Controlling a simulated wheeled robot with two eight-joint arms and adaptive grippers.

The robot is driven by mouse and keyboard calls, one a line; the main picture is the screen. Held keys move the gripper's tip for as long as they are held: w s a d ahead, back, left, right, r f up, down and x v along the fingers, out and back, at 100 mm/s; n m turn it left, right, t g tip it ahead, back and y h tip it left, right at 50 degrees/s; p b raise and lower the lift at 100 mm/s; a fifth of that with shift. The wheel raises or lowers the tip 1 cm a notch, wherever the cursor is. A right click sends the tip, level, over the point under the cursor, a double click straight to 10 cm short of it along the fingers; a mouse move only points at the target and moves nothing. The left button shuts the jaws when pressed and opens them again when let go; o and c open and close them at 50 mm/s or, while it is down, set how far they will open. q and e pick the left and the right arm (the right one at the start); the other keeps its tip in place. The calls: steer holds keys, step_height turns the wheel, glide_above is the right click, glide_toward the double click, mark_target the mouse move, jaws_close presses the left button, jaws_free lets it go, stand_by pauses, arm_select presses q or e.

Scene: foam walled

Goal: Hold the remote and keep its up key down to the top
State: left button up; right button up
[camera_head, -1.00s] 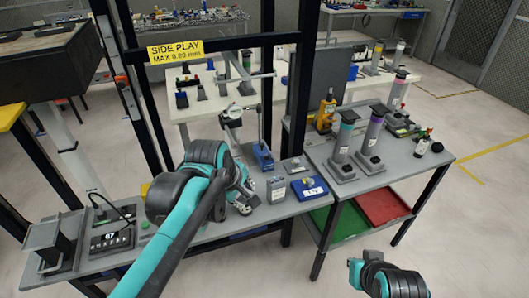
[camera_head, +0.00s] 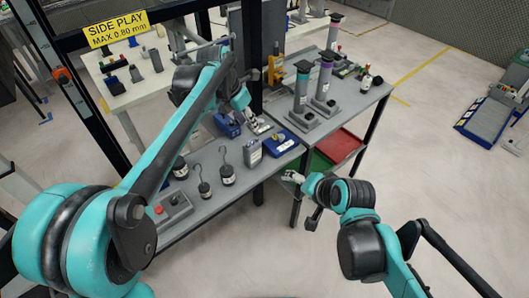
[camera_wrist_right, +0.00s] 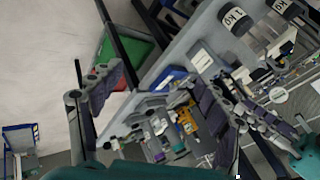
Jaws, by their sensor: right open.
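I cannot make out the remote or its up key for certain in either view. My left gripper (camera_head: 256,122) is over the back part of the grey bench, beside a blue-based device (camera_head: 228,123); its fingers are small and partly hidden, and I cannot tell whether they hold anything. My right gripper (camera_head: 292,176) is in the air off the front edge of the bench, near the red and green trays. In the right wrist view its two dark fingers (camera_wrist_right: 155,100) are spread wide, with nothing between them; the bench items seen there lie beyond.
The grey bench (camera_head: 215,190) carries a labelled grey block (camera_head: 252,154), a blue box (camera_head: 280,144), weights (camera_head: 227,175) and a red-button box (camera_head: 172,208). Tall cylinders (camera_head: 302,90) stand on the side table. A red tray (camera_head: 340,147) is below.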

steer(key=w+a+f+m+t+y, duration=0.1)
steer(key=w+a+f+m+y, duration=0.15)
steer(key=w+a+m, duration=0.45)
steer(key=m+t+y, duration=0.1)
steer(key=m+y, duration=0.2)
steer(key=m, duration=0.9)
glide_toward(256, 152)
steer(key=x, duration=0.4)
steer(key=shift+w+f+m+t+y, duration=0.1)
steer(key=shift+f+m+t+y, duration=0.2)
steer(key=shift+m, duration=0.4)
steer(key=shift+x, duration=3.95)
steer(key=c, duration=1.3)
arm_select(q)
jaws_close()
arm_select(e)
steer(key=shift+c, duration=0.2)
